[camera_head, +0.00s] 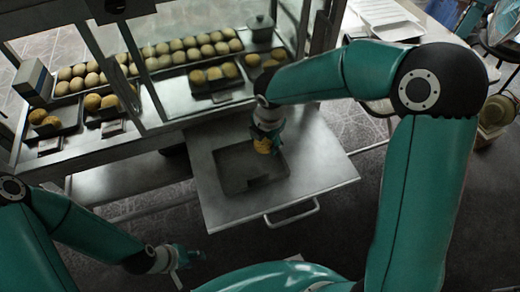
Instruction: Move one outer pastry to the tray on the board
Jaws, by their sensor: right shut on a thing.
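My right gripper (267,135) is shut on a golden-yellow pastry (263,147). It holds the pastry over the back right part of the dark square tray (236,166). I cannot tell whether the pastry touches the tray. The tray lies on the grey board (317,150), which juts out in front of the display case; the rest of the tray looks empty. More golden pastries (214,73) sit in small dark trays in the case. My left gripper (186,257) is low at the front left, away from the pastries; its finger opening is unclear.
The display case (167,100) has a metal frame and glass panes close behind the board. Rows of small round pastries (150,62) and a lidded pot (261,28) stand inside. A handle (292,212) sticks out from the board's front edge. White trays (385,18) lie at the back right.

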